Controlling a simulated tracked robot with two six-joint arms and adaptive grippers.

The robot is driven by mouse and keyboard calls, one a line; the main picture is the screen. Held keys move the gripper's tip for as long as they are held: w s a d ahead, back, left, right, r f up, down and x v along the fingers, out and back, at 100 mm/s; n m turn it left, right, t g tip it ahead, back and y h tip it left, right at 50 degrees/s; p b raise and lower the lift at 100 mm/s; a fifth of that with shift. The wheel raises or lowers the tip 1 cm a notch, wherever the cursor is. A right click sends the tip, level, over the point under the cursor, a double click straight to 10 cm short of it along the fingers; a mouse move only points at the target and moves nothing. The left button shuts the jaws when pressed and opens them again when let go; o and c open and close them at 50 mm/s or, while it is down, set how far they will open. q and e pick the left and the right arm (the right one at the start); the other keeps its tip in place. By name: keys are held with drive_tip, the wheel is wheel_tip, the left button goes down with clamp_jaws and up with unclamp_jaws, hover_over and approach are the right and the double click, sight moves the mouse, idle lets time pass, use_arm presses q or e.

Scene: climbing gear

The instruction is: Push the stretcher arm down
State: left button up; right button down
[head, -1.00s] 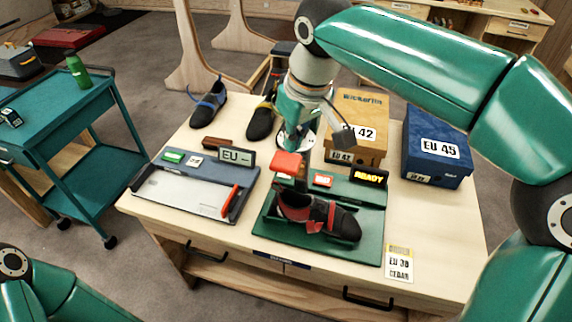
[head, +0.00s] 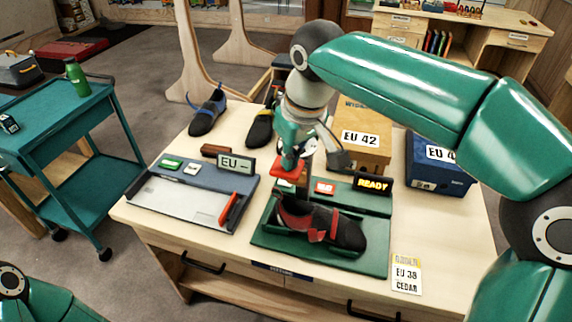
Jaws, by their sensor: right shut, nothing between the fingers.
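The green stretcher (head: 275,240) lies on the table's near side with a black and red shoe (head: 330,226) on it. Its arm has a red handle (head: 289,171) at the top, raised above the back left of the shoe. My right gripper (head: 292,158) is shut and empty, pointing down right at the red handle. It partly covers the handle; whether they touch I cannot tell. A display on the stretcher (head: 373,184) reads READY. My left gripper is out of view; only part of my left arm shows at bottom left.
A grey measuring tray (head: 185,195) with an EU display is left of the stretcher. Two shoes (head: 207,113) (head: 259,128) stand behind. Boxes marked EU 42 (head: 362,155) and EU 45 (head: 437,180) stand at back right. An EU 38 CEDAR card (head: 406,273) lies at front right.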

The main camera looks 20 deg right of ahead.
wheel_tip(320, 180, down, 12)
drive_tip(key=s+d+b, duration=0.1)
drive_tip(key=s+b, duration=0.1)
drive_tip(key=b, duration=0.7)
drive_tip(key=shift+s+f+b, duration=0.25)
drive_tip(key=shift+s+b, duration=0.1)
drive_tip(key=shift+b, duration=0.05)
drive_tip(key=a+v, duration=0.1)
drive_tip(key=v, duration=1.1)
drive_tip(key=shift+d, duration=0.45)
